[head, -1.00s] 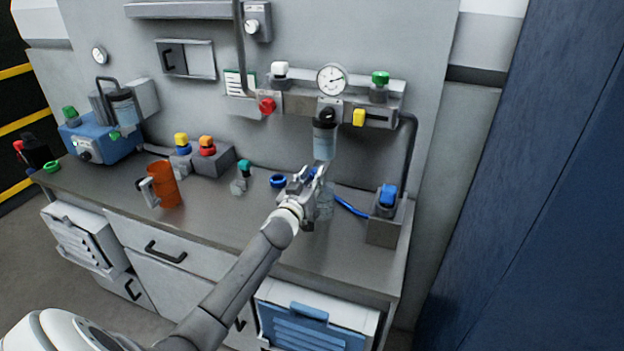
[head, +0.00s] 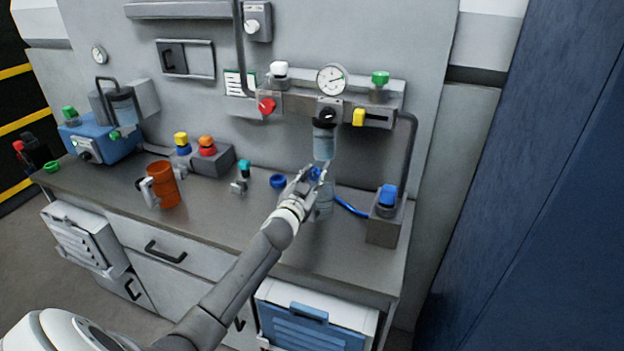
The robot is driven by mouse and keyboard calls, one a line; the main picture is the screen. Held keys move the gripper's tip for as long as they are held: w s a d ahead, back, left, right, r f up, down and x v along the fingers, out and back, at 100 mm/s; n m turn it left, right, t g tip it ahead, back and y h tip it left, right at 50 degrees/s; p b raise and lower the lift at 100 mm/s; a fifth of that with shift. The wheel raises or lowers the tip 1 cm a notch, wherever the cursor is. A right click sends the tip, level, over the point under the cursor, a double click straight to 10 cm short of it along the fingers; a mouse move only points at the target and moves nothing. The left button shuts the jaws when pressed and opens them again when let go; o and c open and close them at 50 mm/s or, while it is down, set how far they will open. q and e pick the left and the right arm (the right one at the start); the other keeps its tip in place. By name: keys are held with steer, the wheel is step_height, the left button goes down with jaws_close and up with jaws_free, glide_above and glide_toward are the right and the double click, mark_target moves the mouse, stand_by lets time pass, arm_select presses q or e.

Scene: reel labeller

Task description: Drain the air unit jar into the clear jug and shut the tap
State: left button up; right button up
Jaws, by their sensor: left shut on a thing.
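The air unit jar (head: 324,143) is a clear, bluish bowl with a black top, hanging under the round gauge on the wall. The clear jug (head: 325,200) stands on the bench just below it, partly hidden by my left gripper. My left gripper (head: 312,174) is at the gap between jar and jug, its fingers around a small blue part that looks like the jar's tap. It appears shut on it. The tap's exact position is too small to tell, and so are the liquid levels. My right gripper is not in view.
An orange jug (head: 163,185) stands on the bench to the left. A block with a blue knob (head: 387,205) stands at right. The front bench strip is clear.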

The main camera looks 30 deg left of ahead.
arm_select(q)
steer(key=m, duration=0.5)
steer(key=shift+m, duration=0.3)
steer(key=m, duration=0.5)
steer(key=shift+d+f+m, duration=0.1)
steer(key=shift+m, duration=0.3)
steer(key=o, duration=1)
steer(key=shift+o, duration=0.2)
steer(key=shift+s, duration=0.15)
steer(key=v, duration=1.1)
steer(key=shift+s+d, duration=0.2)
steer(key=shift+s, duration=0.15)
